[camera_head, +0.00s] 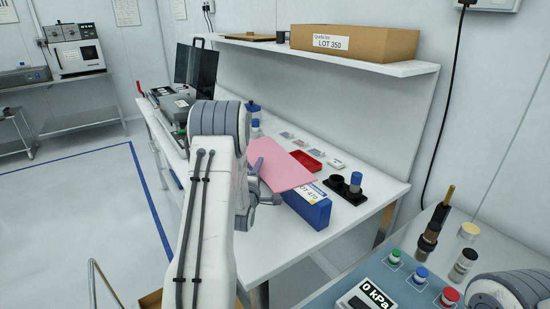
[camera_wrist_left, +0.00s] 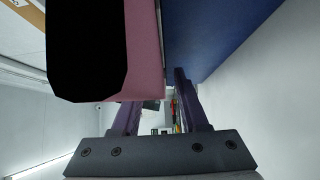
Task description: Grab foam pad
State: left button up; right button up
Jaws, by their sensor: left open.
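My left gripper (camera_head: 263,190) is at the near edge of the pad, partly hidden behind my left arm. In the left wrist view the two fingers (camera_wrist_left: 157,100) are spread apart. The pad (camera_wrist_left: 145,50) shows a pink edge and a black area, and it overlaps the left finger. The blue box (camera_wrist_left: 215,35) lies beyond the right finger. I cannot tell whether either finger touches the pad.
A shelf (camera_head: 330,56) with a cardboard box (camera_head: 352,43) hangs above. A pressure display (camera_head: 372,296) stands front right.

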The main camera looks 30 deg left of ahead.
pick_arm(q)
jog(key=shift+w, duration=0.15)
jog(key=shift+a, duration=0.15)
jog(key=shift+c, duration=0.3)
jog(key=shift+a, duration=0.1)
grip_shut()
